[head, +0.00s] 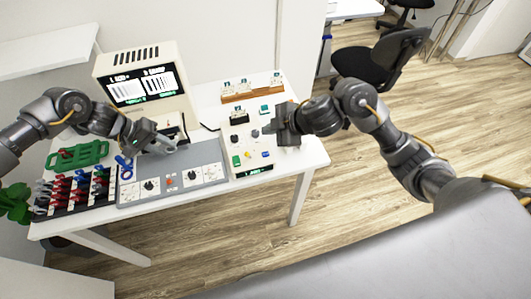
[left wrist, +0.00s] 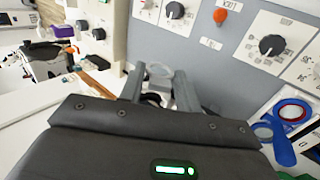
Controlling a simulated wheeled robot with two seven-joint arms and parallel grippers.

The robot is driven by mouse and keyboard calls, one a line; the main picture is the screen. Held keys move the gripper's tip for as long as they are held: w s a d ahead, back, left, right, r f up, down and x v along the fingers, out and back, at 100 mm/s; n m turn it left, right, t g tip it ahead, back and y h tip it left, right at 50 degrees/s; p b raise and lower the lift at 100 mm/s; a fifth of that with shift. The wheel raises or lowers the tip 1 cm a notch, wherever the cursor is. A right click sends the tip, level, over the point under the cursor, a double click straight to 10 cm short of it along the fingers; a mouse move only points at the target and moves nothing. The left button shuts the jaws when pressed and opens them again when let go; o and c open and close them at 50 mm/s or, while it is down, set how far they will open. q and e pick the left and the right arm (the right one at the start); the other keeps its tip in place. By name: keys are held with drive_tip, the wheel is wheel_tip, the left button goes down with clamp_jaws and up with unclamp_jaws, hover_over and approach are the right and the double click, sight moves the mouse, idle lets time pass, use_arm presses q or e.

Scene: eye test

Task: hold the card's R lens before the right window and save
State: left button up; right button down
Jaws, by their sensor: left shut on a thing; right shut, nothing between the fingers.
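My left gripper (head: 176,146) is in front of the beige machine (head: 109,66), above the back of the grey panel. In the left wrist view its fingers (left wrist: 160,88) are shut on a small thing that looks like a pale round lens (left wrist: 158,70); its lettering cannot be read. The machine's lit screen (head: 143,84) shows two white charts side by side. The lower front with the windows is mostly hidden behind my left gripper. My right gripper (head: 272,130) is shut and empty, at the right edge of the white control panel (head: 238,142).
The grey panel (head: 205,160) has several knobs. A green tray (head: 78,155) lies behind the rack. A wooden card stand (head: 252,93) is at the back. An office chair (head: 365,72) stands beyond the table.

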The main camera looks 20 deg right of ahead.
sight(269, 155)
drive_tip(key=shift+f, duration=0.15)
drive_tip(key=shift+f, duration=4.3)
drive_tip(key=shift+f, duration=0.1)
drive_tip(key=shift+f, duration=0.3)
drive_tip(key=shift+f, duration=0.4)
drive_tip(key=shift+r, duration=0.85)
drive_tip(key=shift+r, duration=2.5)
